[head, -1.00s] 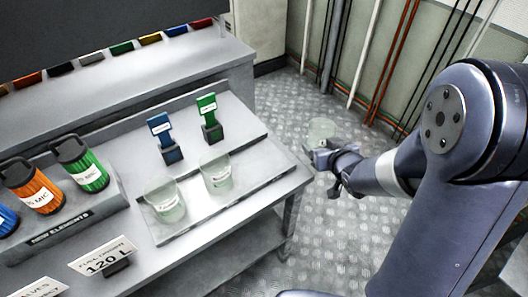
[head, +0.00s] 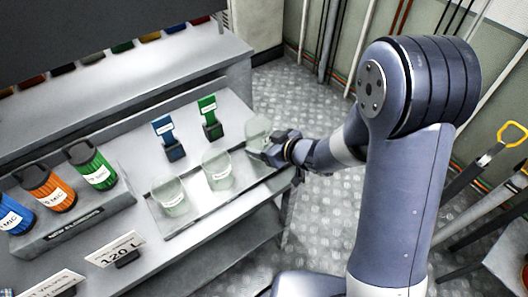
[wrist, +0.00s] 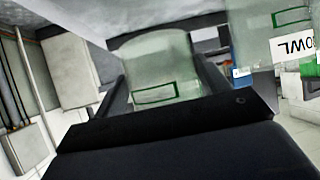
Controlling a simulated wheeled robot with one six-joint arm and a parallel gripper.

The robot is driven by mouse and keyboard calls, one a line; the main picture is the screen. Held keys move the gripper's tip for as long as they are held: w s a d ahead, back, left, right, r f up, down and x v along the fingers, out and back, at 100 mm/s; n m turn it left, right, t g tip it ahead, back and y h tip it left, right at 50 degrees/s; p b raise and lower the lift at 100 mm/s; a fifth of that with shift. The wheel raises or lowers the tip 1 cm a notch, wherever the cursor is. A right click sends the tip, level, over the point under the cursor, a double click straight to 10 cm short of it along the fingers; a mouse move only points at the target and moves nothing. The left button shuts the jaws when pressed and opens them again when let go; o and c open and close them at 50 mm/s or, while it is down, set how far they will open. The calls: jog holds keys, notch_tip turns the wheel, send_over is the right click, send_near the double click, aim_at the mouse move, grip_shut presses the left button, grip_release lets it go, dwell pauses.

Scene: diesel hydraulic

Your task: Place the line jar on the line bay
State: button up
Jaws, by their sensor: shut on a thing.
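My gripper (head: 272,147) is shut on a clear, pale green jar (head: 257,130) at the right end of the grey tray (head: 163,231) on the bench. The held jar also shows between the fingers in the wrist view (wrist: 158,66), with a green-framed mark and no readable name. Two similar jars, one at the left (head: 170,196) and one in the middle (head: 217,170), stand on the tray. A jar at the right of the wrist view (wrist: 272,30) has a label ending in "OWL". I cannot tell whether the held jar touches the tray. No bay marked "line" is readable.
Behind the tray stand a blue tag (head: 163,130) and a green tag (head: 209,112) in dark holders. Orange (head: 47,188) and green (head: 92,166) filter elements stand at the left, near a "120 L" card (head: 116,249). Open floor lies right of the bench.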

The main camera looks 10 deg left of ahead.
jog(key=shift+f, duration=1.75)
jog(key=shift+f+b, duration=0.2)
jog(key=shift+b, duration=0.2)
jog(key=o, duration=1.2)
jog(key=shift+c, duration=0.2)
jog(key=shift+r, duration=0.1)
jog(key=shift+r+p, duration=0.2)
jog(key=shift+p, duration=0.1)
jog(key=v, duration=1.2)
jog(key=shift+p, duration=0.35)
jog(key=shift+f, duration=0.15)
